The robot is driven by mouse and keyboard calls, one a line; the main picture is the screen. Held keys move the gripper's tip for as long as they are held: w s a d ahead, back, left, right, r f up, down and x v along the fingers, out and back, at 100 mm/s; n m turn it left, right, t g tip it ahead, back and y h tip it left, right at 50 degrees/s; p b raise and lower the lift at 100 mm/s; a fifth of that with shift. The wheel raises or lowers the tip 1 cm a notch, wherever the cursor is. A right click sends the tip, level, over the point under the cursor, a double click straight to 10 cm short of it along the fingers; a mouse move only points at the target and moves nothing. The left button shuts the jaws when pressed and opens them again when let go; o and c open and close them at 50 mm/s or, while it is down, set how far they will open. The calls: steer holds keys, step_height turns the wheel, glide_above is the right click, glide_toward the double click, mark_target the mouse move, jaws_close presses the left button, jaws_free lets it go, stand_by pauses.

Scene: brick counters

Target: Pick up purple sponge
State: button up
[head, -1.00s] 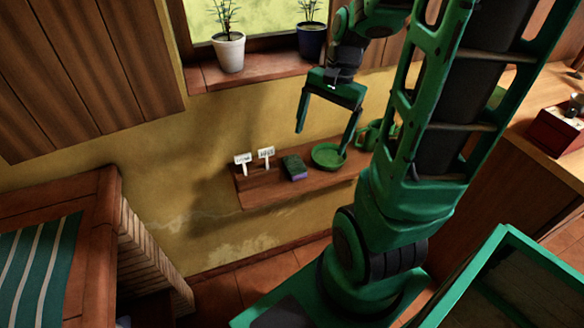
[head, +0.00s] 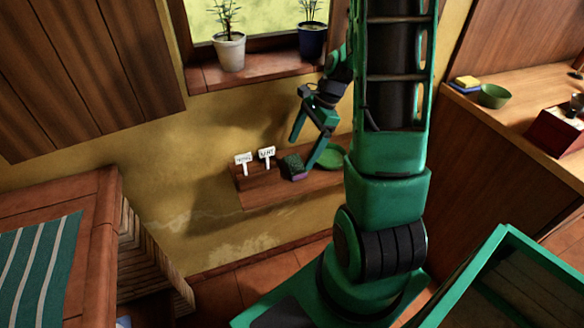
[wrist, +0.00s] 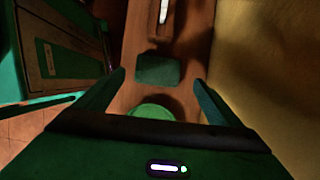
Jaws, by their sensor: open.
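The purple sponge (head: 293,168) lies on the small wooden wall shelf (head: 255,197), with a dark green top and a purple side. In the wrist view its dark green top (wrist: 159,70) shows ahead of the fingertips, roughly centred between them. My gripper (head: 302,152) is open and empty, above the shelf at the sponge's right; one finger overlaps the view close to the sponge. The gripper also shows in the wrist view (wrist: 158,80). I cannot tell the exact height between fingertips and sponge.
A green bowl (head: 330,157) sits right of the sponge, partly behind my arm. Two white signs (head: 267,153) stand left of it. The yellow wall (wrist: 262,70) is close behind the shelf. A yellow sponge (head: 467,82) and green bowl (head: 494,96) are on the right counter.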

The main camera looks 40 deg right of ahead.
mark_target(296, 163)
steer(key=shift+x, duration=2.7)
steer(key=shift+s, duration=0.15)
steer(key=shift+c, duration=0.3)
steer(key=c, duration=1)
steer(key=shift+c, duration=0.2)
steer(key=shift+r, duration=0.1)
step_height(296, 163, up, 10)
